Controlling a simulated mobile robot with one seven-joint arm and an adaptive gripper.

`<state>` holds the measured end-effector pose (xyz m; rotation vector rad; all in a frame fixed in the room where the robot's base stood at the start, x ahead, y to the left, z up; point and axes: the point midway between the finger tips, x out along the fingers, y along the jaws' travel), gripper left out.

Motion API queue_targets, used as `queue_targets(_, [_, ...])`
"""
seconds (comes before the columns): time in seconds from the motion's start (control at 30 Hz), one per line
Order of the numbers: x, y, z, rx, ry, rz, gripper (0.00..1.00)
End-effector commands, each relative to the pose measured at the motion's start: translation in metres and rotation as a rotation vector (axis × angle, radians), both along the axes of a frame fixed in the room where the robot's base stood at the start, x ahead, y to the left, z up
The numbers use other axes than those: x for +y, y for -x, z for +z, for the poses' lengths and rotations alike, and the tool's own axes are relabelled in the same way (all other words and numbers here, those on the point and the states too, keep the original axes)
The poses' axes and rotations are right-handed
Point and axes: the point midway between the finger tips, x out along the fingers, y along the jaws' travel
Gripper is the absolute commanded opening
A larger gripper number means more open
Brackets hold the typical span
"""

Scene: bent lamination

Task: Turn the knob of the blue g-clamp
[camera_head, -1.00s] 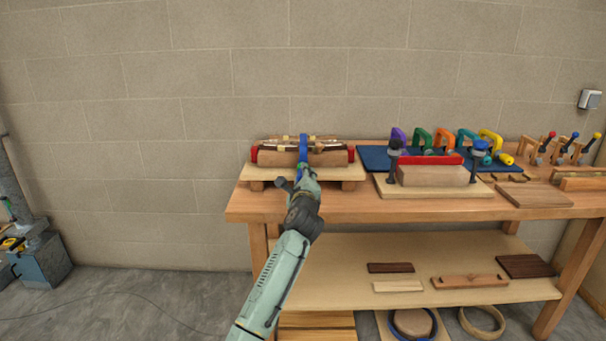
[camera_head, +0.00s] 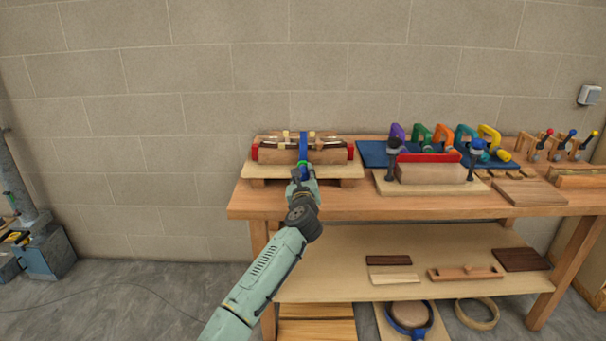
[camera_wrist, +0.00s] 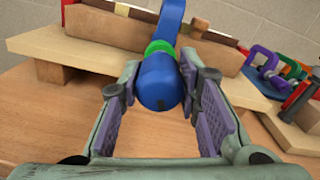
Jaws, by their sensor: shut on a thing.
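The blue g-clamp (camera_head: 303,148) stands upright across the front of the wooden form on the left of the bench. In the wrist view its blue frame (camera_wrist: 172,18) rises at the top, with a green ring (camera_wrist: 160,47) and a rounded blue knob (camera_wrist: 158,85) below it, end towards the camera. My gripper (camera_wrist: 160,72) is shut on the knob, one finger on each side near the tips. In the head view my gripper (camera_head: 303,178) is in front of the clamp and hides its lower part.
The form with red ends (camera_head: 272,156) rests on a raised board (camera_head: 258,171). To the right stand a second form (camera_head: 430,174) with a red strip, a blue mat (camera_head: 373,157) with several coloured clamps, and several toggle clamps (camera_head: 555,147).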

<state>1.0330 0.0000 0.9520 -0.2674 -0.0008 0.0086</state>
Motion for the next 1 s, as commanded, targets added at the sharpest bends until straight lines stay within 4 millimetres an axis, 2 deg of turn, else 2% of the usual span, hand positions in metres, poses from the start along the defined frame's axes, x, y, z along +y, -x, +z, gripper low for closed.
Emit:
queue_targets(0.47, [-0.0001, -0.0003, 0.0038, -0.006, -0.017, -0.001, 0.03])
queue_targets(0.5, [-0.0002, -0.0003, 0.0038, -0.006, -0.017, -0.001, 0.31])
queue_targets(0.8, [-0.0004, -0.0001, 0.0017, -0.002, -0.016, -0.001, 0.51])
queue_targets(1.0, [-0.0003, 0.0000, 0.0009, -0.001, -0.016, -0.001, 0.51])
